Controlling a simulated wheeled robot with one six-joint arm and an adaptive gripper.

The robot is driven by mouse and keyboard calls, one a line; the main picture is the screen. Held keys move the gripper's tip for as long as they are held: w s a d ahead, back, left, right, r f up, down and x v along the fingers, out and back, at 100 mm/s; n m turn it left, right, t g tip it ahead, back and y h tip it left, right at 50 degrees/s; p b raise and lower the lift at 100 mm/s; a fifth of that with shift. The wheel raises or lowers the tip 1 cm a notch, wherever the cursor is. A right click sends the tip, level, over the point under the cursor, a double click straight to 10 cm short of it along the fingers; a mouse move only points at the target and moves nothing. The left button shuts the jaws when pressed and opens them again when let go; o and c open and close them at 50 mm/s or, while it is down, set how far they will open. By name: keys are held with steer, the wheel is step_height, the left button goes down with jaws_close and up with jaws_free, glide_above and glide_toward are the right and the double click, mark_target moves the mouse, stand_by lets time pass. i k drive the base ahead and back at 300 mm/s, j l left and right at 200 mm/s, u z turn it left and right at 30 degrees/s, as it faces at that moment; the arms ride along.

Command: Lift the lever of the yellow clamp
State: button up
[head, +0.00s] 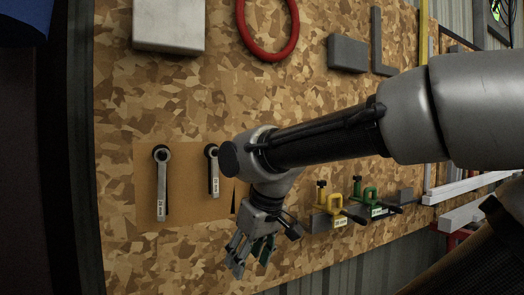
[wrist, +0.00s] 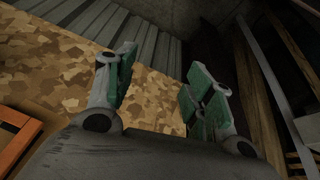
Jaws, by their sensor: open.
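The yellow clamp (head: 331,202) sits on the lower part of the wooden board in the head view, just right of my wrist. It seems to be mounted on a grey block with a small label. My gripper (head: 249,262) is left of the clamp and lower in the picture, with its fingers spread apart and empty. In the wrist view, the green-padded fingers of my gripper (wrist: 160,90) are wide apart with only board and floor between them. The clamp is not seen in the wrist view, and its lever cannot be made out clearly.
A green clamp (head: 365,193) is right of the yellow one. Two wrenches (head: 162,183) hang on a brown panel at left. A red ring (head: 268,30) and grey blocks (head: 347,53) are higher on the board (head: 260,100). White bars (head: 470,188) stick out at right.

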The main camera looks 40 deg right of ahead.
mark_target(362, 221)
steer(key=z, duration=1.8)
